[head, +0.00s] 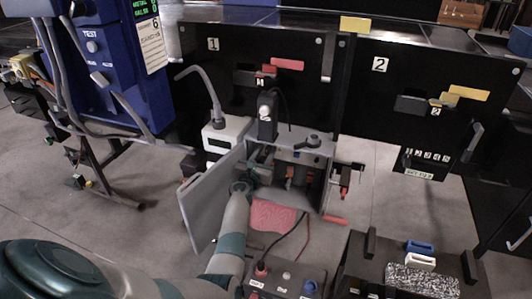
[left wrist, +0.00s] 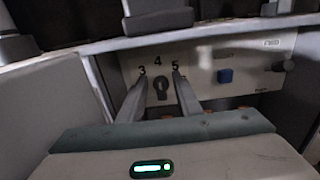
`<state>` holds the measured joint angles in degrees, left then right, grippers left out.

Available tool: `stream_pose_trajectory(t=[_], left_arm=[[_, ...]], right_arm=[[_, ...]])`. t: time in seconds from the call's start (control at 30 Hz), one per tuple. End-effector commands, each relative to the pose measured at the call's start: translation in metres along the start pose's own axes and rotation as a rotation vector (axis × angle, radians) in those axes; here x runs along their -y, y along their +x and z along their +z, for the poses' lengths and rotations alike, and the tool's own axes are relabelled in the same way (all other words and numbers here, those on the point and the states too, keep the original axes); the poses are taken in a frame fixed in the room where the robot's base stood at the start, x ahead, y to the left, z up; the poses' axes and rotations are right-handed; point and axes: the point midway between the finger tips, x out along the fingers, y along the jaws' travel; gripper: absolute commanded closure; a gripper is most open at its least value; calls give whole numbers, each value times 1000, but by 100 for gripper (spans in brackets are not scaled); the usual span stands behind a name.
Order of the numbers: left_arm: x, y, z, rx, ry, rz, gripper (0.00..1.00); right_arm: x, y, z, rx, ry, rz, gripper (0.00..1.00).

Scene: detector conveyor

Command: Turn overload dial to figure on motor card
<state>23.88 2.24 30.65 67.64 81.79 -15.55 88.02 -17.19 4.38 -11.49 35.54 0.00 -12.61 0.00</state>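The overload dial (left wrist: 161,88) is a small dark knob on a pale panel (left wrist: 205,75) in the left wrist view. The figures 3, 4 and 5 are printed around its top. My left gripper (left wrist: 160,76) is open, one finger on each side of the dial. I cannot tell whether the fingers touch it. In the head view my left arm reaches into the open grey box, and the fingers are hidden there. My right gripper is not in view.
The open grey door (head: 212,200) stands just left of my arm. A blue button (left wrist: 225,76) is right of the dial. A dark case (head: 345,283) and a control box with cables (head: 287,276) stand in front.

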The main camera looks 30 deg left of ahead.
Motion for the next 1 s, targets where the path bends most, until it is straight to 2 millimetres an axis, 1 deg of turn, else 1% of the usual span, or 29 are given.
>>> stream_pose_trajectory(t=[0.03, 0.13, 0.43, 0.63, 0.83, 1.0], left_arm=[[0, 0, 0, 0, 0, 0, 76], [0, 0, 0, 0, 0, 0, 100], [0, 0, 0, 0, 5, 0, 100], [1, 0, -1, 0, 43, 0, 100], [2, 0, -2, 0, 137, -2, 100], [4, 0, -2, 0, 262, -1, 100]], right_arm=[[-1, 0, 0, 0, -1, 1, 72], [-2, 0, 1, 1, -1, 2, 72], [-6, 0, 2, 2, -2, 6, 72], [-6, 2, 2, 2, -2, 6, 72], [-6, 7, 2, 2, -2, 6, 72], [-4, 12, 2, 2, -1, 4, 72]])
